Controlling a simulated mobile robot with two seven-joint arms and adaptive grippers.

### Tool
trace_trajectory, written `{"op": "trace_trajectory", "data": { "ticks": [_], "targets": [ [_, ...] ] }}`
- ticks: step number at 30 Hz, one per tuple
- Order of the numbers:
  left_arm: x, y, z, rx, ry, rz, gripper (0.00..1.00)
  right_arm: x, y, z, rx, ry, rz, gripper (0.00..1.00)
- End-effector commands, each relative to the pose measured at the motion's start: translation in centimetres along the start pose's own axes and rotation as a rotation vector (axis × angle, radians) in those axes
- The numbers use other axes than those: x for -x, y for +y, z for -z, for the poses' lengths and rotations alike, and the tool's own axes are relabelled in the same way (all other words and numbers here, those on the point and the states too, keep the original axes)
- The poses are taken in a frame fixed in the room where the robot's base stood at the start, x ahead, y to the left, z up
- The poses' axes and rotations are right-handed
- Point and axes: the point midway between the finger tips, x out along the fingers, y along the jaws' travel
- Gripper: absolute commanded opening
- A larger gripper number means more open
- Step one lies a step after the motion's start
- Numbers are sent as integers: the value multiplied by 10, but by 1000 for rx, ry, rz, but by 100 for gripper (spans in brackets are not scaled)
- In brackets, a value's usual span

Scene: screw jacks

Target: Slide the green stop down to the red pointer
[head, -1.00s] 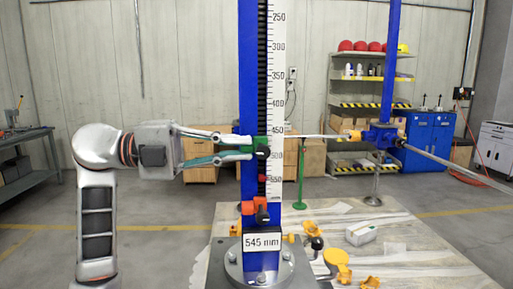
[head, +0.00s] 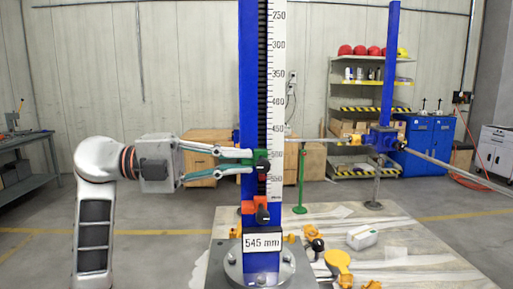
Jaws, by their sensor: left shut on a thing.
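The green stop (head: 262,154) sits on the blue upright column (head: 249,60), near the 500 mark of the white scale (head: 277,100). A dark knob (head: 262,166) shows just below its green part. The small red pointer (head: 262,178) is lower on the column, just under the knob, near the 545 mark. A narrow gap seems to lie between them, partly hidden by the knob. My left gripper (head: 251,161) reaches in from the left and is shut on the green stop, one finger above the other. My right gripper is not in view.
Below the pointer are an orange clamp (head: 255,208) and a sign (head: 262,242) reading 545 mm. The column stands on a round bolted base (head: 233,265). A second blue post (head: 390,60) with a horizontal rod stands to the right. Several yellow parts lie on the floor sheet.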

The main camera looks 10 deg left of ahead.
Motion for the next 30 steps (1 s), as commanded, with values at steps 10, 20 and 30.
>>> {"op": "trace_trajectory", "data": {
  "ticks": [10, 20, 30],
  "targets": [
    [0, 12, 1, 3, 4, -4, 0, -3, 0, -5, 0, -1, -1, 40],
    [0, 13, 1, 3, 3, -3, 0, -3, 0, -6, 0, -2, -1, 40],
    [0, 18, 0, 3, 2, -4, 0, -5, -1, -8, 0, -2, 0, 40]
  ]
}}
